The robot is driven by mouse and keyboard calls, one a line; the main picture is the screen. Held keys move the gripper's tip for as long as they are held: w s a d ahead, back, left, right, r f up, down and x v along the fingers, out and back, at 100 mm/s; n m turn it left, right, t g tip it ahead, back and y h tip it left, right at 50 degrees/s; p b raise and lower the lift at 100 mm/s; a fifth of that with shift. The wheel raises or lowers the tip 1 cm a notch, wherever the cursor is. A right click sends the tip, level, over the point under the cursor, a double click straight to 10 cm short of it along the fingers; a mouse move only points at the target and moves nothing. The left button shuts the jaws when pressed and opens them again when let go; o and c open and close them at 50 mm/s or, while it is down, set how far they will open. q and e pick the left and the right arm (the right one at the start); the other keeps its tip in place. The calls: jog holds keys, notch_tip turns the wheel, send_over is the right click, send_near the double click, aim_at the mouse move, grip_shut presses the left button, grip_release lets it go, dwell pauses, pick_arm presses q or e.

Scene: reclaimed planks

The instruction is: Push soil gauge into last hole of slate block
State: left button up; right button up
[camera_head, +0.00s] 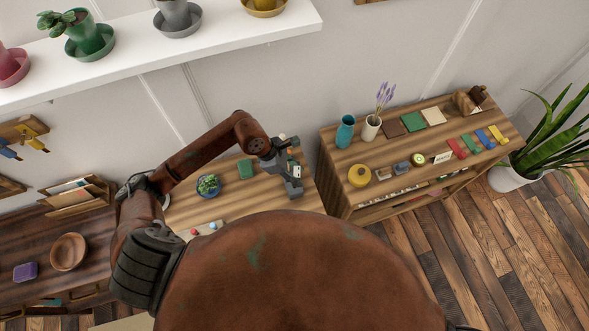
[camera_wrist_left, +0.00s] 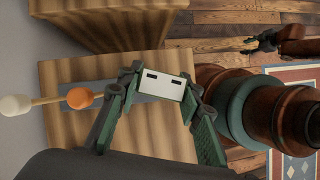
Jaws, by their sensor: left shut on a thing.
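The slate block (camera_wrist_left: 72,87) shows as a grey strip beside the gripper, partly covered. An orange-ball stick (camera_wrist_left: 80,98) and a white-ball stick (camera_wrist_left: 15,105) stand by it. I cannot tell whether the gauge touches a hole. My right gripper (camera_wrist_left: 256,44) is small and dark in the wrist view.
A potted succulent (camera_head: 208,185) and a green box-like item (camera_head: 245,168) stand left of the gripper. A wooden shelf unit (camera_head: 340,190) with several items stands right, across a gap. A white shelf (camera_head: 130,75) hangs above.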

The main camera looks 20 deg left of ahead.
pick_arm(q)
jog(key=n+t, duration=0.1)
jog(key=n, duration=0.1)
jog(key=w+a+n, duration=0.1)
jog(key=shift+r+n+t+y, duration=0.1)
jog(key=shift+n+t+y, duration=0.2)
jog(key=shift+n+t, duration=0.1)
pick_arm(e)
jog(key=shift+s+r, duration=0.15)
jog(key=shift+r, duration=0.05)
jog(key=shift+a, duration=0.25)
pick_arm(q)
notch_tip(320, 180, down, 3)
jog(key=b, duration=0.2)
jog(key=shift+b, duration=0.4)
jog(key=shift+f, duration=0.3)
pick_arm(e)
jog(key=f, duration=0.3)
jog(key=shift+s+d+f, duration=0.1)
jog(key=shift+s+f, duration=0.1)
jog(key=shift+f, duration=0.05)
jog(key=shift+d, duration=0.15)
pick_arm(q)
jog(key=shift+b, duration=0.3)
pick_arm(e)
jog(key=shift+f, duration=0.1)
